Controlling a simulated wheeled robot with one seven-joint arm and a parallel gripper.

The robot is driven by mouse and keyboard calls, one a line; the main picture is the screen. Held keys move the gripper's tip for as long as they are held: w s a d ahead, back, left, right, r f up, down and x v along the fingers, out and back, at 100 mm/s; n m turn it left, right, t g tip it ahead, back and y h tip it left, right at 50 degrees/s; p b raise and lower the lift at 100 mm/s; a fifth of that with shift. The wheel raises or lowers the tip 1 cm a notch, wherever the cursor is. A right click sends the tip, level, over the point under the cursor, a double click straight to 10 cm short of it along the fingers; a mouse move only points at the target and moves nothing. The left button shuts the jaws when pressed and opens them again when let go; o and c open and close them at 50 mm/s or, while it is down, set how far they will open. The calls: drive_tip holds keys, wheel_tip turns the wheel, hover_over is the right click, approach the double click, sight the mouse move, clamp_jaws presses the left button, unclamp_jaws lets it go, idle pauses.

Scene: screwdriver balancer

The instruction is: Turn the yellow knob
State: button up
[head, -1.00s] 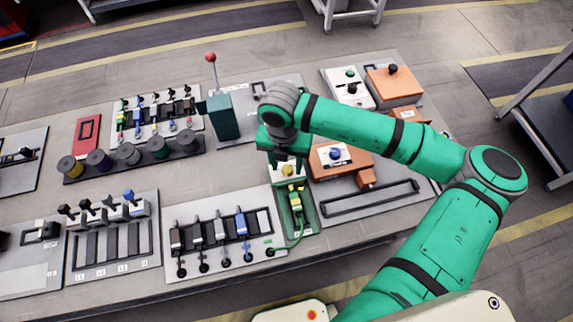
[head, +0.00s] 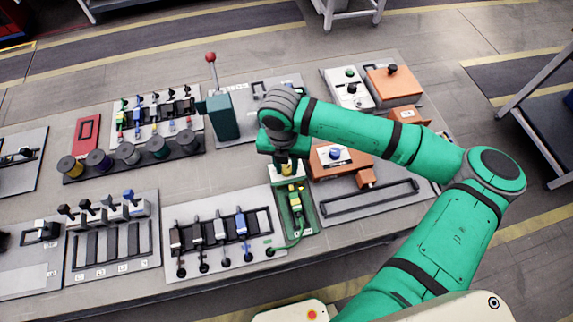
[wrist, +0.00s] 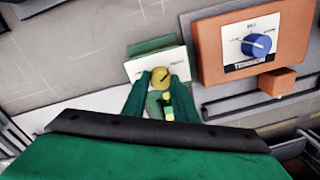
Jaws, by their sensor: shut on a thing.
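The yellow knob (wrist: 160,77) sits on a white-faced panel (wrist: 146,66) with a green casing, in the upper middle of the wrist view. My gripper (wrist: 160,82) has its two green fingers on either side of the knob, shut on it. In the head view my gripper (head: 286,168) points down over the yellow knob (head: 287,170), whose base stands at the far end of a green plate. The fingers and wrist hide part of the knob there.
An orange box with a blue knob (wrist: 257,45) stands close to the right of my gripper. A green plate with a yellow connector (head: 295,203) lies in front. A teal box with a red-balled lever (head: 222,117) stands behind to the left.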

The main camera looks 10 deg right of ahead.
drive_tip(key=n, duration=0.6)
drive_tip(key=shift+d, duration=0.1)
drive_tip(key=n, duration=0.5)
drive_tip(key=shift+n+t, duration=0.3)
drive_tip(key=shift+n, duration=0.1)
drive_tip(key=n, duration=0.6)
drive_tip(key=shift+d, duration=0.15)
drive_tip(key=n, duration=0.5)
drive_tip(key=shift+n+y, duration=0.3)
drive_tip(key=o, duration=1)
drive_tip(key=shift+o, duration=0.2)
